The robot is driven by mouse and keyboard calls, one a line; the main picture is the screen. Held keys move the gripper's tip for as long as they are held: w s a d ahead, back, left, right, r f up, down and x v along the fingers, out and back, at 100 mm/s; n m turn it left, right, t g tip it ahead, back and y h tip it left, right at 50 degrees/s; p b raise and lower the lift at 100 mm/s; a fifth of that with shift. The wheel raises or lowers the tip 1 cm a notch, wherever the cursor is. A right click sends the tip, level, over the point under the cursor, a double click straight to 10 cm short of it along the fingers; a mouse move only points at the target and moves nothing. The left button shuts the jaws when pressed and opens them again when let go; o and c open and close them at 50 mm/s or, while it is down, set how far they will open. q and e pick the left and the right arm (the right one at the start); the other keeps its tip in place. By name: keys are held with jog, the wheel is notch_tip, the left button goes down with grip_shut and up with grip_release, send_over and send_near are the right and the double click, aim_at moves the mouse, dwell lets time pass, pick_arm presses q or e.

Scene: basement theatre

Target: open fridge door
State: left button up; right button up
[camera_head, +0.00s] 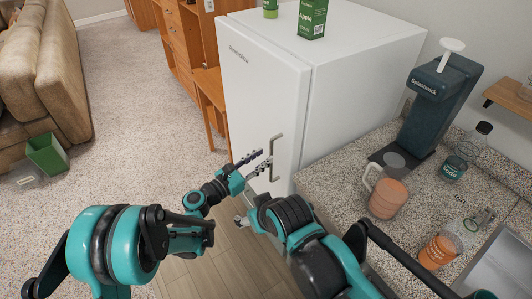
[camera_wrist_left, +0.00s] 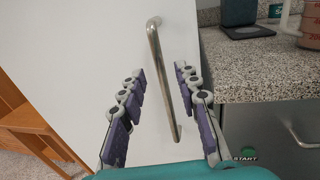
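The white fridge (camera_head: 262,105) stands upright at the centre of the head view with its door shut. Its vertical metal bar handle (camera_head: 275,158) is on the door's right side; in the left wrist view the handle (camera_wrist_left: 161,70) runs through the gap between my fingers. My left gripper (camera_head: 256,163) is at the handle, fingers open and pointing at the door. In the left wrist view the gripper (camera_wrist_left: 161,72) shows clear space between each finger and the handle. My right arm reaches in from the lower right; its gripper is mostly hidden and its state is unclear.
A speckled counter (camera_head: 335,195) adjoins the fridge on the right, holding a pitcher (camera_head: 386,198), a dark dispenser machine (camera_head: 432,105) and bottles. A green carton (camera_head: 311,20) stands on the fridge. Wooden shelving (camera_head: 190,50) is left of it. Open carpet lies further left.

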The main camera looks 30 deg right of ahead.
pick_arm(q)
jog(key=b+x, duration=0.1)
jog(key=x, duration=0.4)
grip_shut()
